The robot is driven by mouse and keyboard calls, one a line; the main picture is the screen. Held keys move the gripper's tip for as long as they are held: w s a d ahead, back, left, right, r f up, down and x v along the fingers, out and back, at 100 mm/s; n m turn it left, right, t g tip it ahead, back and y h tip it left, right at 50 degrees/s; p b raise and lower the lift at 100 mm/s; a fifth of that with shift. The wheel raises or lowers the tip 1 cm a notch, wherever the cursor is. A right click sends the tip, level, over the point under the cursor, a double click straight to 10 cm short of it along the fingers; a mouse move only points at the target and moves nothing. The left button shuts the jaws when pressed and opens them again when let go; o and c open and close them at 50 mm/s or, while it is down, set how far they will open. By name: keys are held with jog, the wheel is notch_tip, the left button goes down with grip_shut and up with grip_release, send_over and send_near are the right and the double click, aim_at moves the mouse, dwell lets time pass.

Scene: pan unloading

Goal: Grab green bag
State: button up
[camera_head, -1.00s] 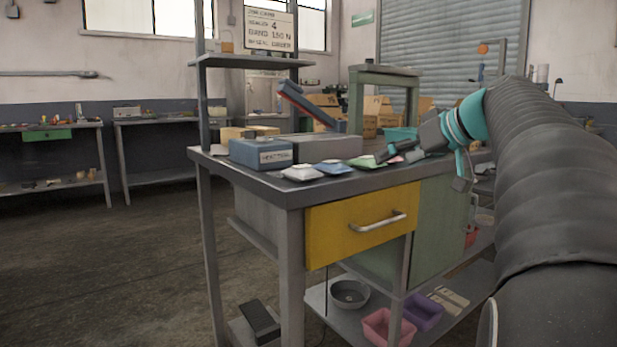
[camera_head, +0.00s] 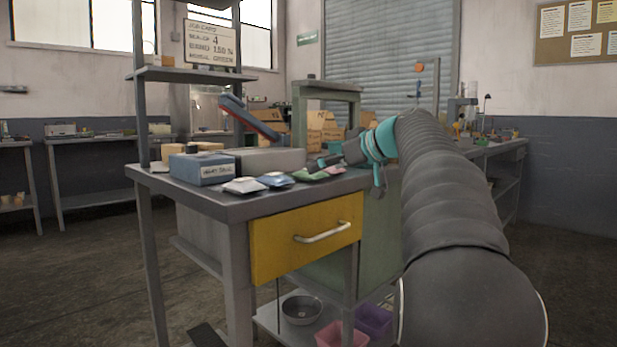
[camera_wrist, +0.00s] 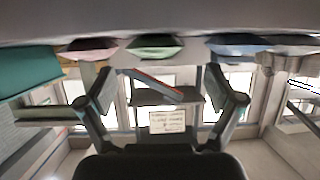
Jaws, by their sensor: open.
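The green bag (camera_head: 311,175) lies on the workbench top near its front edge, between a blue bag (camera_head: 276,180) and a pink bag (camera_head: 335,170). My gripper (camera_head: 319,163) is just above and behind the green bag in the head view, partly overlapping the bags. The wrist view is upside down. There the green bag (camera_wrist: 155,47) hangs at the top centre, beyond the gap between my spread fingers (camera_wrist: 160,80). My gripper is open and empty, and I see no contact with the bag.
A white bag (camera_head: 243,186) lies left of the blue one. A blue box (camera_head: 202,169) and a grey block (camera_head: 270,160) stand behind the bags. A green frame (camera_head: 326,87) and a tilted red-blue piece (camera_head: 249,118) rise further back. A yellow drawer (camera_head: 300,240) is below.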

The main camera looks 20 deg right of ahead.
aim_at(302, 173)
jog(key=x, duration=0.5)
jog(key=shift+d+f, duration=0.15)
jog(key=shift+d, duration=0.05)
jog(key=c, duration=1.3)
